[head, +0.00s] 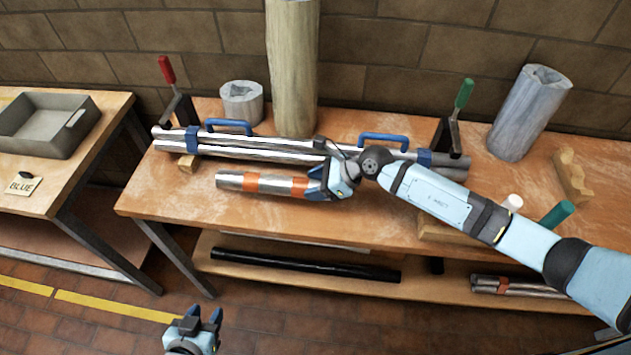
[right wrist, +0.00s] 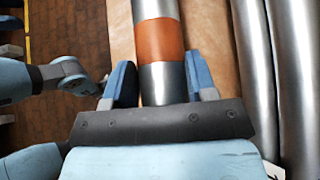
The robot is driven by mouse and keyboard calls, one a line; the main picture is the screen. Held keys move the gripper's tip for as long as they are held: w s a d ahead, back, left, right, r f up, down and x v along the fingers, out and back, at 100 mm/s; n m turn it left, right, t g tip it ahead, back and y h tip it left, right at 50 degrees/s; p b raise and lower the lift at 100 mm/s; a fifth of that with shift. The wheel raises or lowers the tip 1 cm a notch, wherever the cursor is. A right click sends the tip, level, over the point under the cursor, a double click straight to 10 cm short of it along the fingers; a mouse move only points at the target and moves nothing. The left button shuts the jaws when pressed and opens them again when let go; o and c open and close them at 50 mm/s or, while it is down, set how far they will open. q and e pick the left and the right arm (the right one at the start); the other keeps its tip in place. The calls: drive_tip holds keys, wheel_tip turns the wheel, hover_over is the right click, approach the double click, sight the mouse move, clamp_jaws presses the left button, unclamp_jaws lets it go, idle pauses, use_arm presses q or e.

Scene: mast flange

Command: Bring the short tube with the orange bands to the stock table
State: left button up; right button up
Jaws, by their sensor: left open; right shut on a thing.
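The short tube (head: 262,184) is silver with orange bands and lies lengthwise at the front of the wooden bench (head: 390,221). My right gripper (head: 318,185) is shut on the tube's right end. In the right wrist view the tube (right wrist: 160,42) runs between the blue fingers of my right gripper (right wrist: 163,85), with one orange band just beyond them. I cannot tell whether the tube touches the bench top. My left gripper (head: 194,318) is open and empty, low over the floor in front of the bench. No table in view is labelled as the stock table.
Long metal tubes (head: 260,147) with blue handles lie behind the short tube, between a red-handled clamp (head: 167,70) and a green-handled clamp (head: 464,93). A gap separates the tables.

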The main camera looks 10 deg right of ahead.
drive_tip(key=shift+f+b, duration=1.45)
drive_tip(key=shift+f, duration=0.65)
drive_tip(key=o, duration=1.5)
drive_tip(key=shift+c, duration=0.2)
wheel_tip(320, 180, up, 20)
drive_tip(key=b, duration=0.1)
